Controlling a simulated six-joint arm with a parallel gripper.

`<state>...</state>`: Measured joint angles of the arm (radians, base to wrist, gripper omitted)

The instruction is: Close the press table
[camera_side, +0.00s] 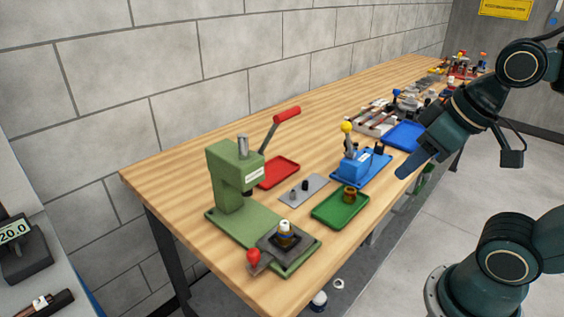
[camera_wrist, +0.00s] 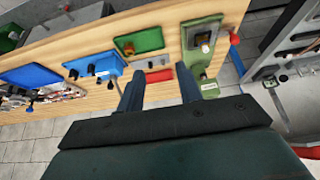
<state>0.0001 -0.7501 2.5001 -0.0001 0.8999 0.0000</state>
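The green press (camera_side: 228,178) stands at the near end of the bench, its red-tipped lever (camera_side: 285,115) raised. Its dark press table (camera_side: 268,246) sits out at the front of the green base, away from under the ram. A red knob (camera_side: 253,256) is at its front, and a small white-and-dark fitting (camera_side: 284,233) stands on it. The press table (camera_wrist: 194,40) and the red knob (camera_wrist: 234,39) also show in the wrist view. My gripper (camera_side: 403,173) is right of the press, apart from it. In the wrist view my gripper (camera_wrist: 158,77) is open and empty.
A green tray (camera_side: 340,208) with a brass part, a grey plate (camera_side: 303,190), a red tray (camera_side: 277,173) and a blue fixture (camera_side: 360,168) with a yellow-knobbed lever stand near the press. A blue tray (camera_side: 405,135) lies farther back.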

